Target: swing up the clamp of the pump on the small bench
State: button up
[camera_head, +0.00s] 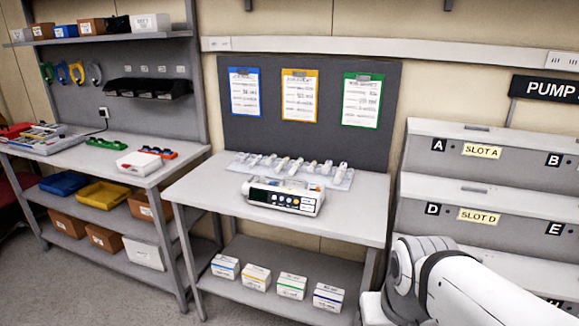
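A white infusion pump (285,197) with a dark display and several coloured buttons on its front sits on the small bench (352,220), near the middle of its top. A light bar or clear part runs along the pump's top; I cannot tell from here whether this is the clamp or how it is set. My gripper is not in view. Only a white, rounded part of my arm shows at the lower right, apart from the bench and pump.
Several small items lie on a pale mat (339,180) right behind the pump. A dark board (315,143) with clipboards stands behind the bench. Boxes (292,285) stand on the lower shelf. A longer workbench (100,160) is left; a slotted rack (470,178) is right.

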aim_at(309, 199)
jog(key=u, duration=0.2)
jog(key=i, duration=1.65)
jog(key=u, duration=0.85)
jog(key=k, duration=0.8)
jog(key=u, duration=0.2)
jog(key=i, duration=0.85)
jog(key=z, duration=0.1)
